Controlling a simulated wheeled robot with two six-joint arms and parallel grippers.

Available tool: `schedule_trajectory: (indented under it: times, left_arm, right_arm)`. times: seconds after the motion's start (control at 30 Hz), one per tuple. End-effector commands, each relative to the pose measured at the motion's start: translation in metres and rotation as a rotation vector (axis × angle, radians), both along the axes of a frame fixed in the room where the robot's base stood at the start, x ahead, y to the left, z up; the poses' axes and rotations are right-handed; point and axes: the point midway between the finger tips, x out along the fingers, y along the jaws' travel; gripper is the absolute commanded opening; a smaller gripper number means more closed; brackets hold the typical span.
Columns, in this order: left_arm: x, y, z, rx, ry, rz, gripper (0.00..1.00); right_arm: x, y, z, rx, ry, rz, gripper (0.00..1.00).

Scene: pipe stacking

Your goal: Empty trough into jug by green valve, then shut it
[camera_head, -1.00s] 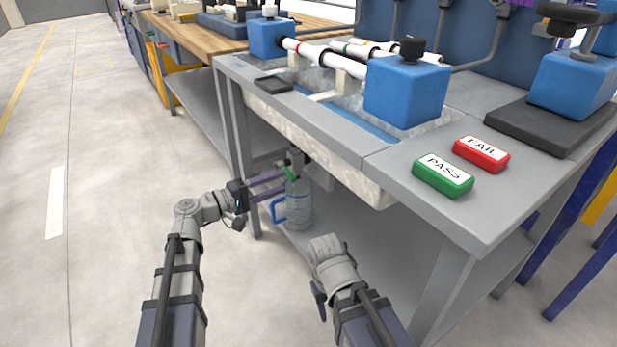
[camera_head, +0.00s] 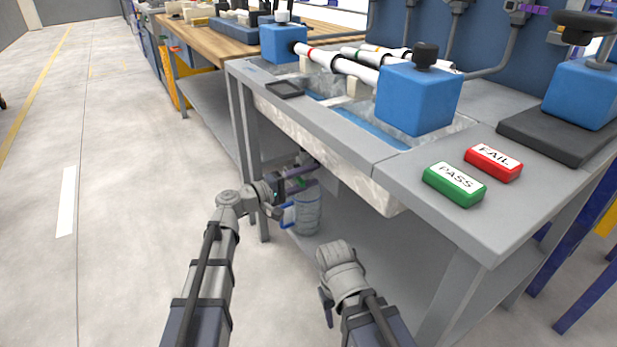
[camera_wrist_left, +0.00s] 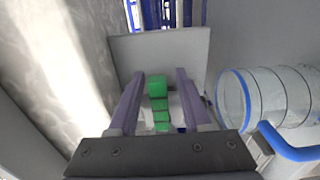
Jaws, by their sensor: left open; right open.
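The trough (camera_head: 335,158) is a pale, marbled basin hung in the bench, with water in it. My right gripper (camera_head: 326,305) is low beside the bench, mostly hidden, holding nothing visible.
Blue blocks (camera_head: 418,97) hold white pipes (camera_head: 345,67) over the trough. A green PASS block (camera_head: 454,184) and a red FAIL block (camera_head: 493,162) lie on the bench top. Bench legs (camera_head: 247,160) stand close to my left arm.

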Motion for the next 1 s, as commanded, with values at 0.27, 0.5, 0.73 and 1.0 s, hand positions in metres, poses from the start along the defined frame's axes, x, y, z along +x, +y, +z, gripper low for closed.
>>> schedule_trajectory:
  times: [0.27,0.5,0.73,1.0]
  left_arm:
    - [-0.0002,-0.0002,0.0,0.0,0.0,0.0,0.4]
    - [-0.0003,-0.0001,0.0,0.0,0.0,-0.001,0.13]
    - [-0.0003,-0.0001,-0.0001,0.0,0.0,-0.001,0.0]
    - [-0.0004,0.0,-0.0002,0.001,0.001,-0.001,0.0]
  right_arm:
    - [0.0,0.0,0.0,0.0,0.0,0.0,0.5]
    - [0.0,0.0,0.0,0.0,0.0,0.0,0.5]
    - [0.0,0.0,0.0,0.0,0.0,0.0,0.5]
    - [0.0,0.0,-0.0001,0.0,0.0,0.0,0.5]
